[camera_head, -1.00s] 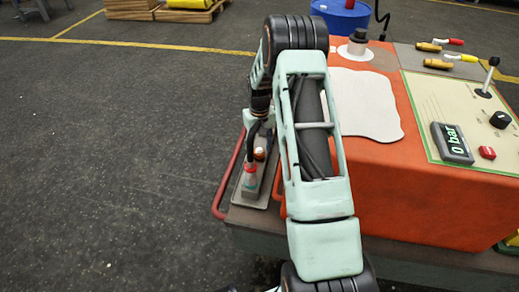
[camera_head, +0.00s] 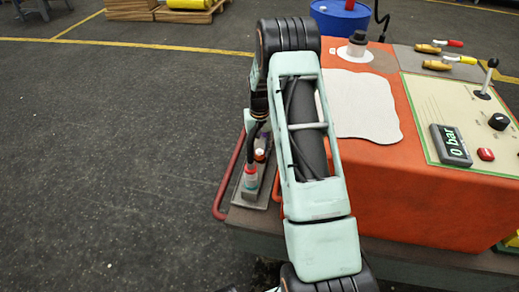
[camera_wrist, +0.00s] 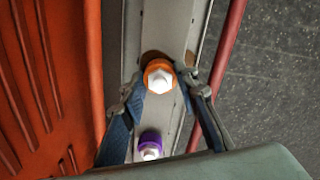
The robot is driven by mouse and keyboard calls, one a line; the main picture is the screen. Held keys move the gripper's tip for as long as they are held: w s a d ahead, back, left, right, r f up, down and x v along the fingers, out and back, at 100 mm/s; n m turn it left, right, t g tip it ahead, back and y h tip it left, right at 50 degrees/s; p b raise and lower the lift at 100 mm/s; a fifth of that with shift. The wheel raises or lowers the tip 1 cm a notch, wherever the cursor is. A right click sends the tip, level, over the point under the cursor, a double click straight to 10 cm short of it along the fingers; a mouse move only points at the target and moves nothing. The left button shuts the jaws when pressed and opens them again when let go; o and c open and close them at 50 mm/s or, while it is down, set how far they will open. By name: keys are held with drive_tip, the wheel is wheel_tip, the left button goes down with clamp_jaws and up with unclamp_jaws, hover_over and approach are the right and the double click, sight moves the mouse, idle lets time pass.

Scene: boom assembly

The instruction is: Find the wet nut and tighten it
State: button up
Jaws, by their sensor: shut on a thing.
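In the wrist view, a nut with an orange collar (camera_wrist: 159,77) and a pale hexagonal top sits on a grey metal beam (camera_wrist: 162,28). A dark patch shows on the beam just behind this nut. My gripper (camera_wrist: 160,82) has one finger on each side of it and is shut on it. A second nut, with a purple collar (camera_wrist: 150,146), sits nearer on the same beam, between the fingers' lower parts. In the head view, a red-topped fitting (camera_head: 250,171) stands on the beam beside the orange machine. My arm hides most of the fingers there.
The orange machine body (camera_head: 430,205) stands right of my arm, with a panel whose display (camera_head: 452,144) reads 0 bar. A red rail (camera_head: 222,200) runs along the beam's outer side. Open floor (camera_head: 110,160) lies to the left. A blue barrel (camera_head: 340,18) stands behind.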

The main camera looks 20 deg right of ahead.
sight(259, 153)
drive_tip(key=m, duration=0.3)
drive_tip(key=shift+m+p, duration=0.3)
drive_tip(key=shift+p, duration=0.1)
drive_tip(key=shift+m+p, duration=0.35)
drive_tip(key=shift+m, duration=1.45)
drive_tip(key=o, duration=1.1)
drive_tip(key=shift+o, duration=0.2)
wheel_tip(259, 153, up, 12)
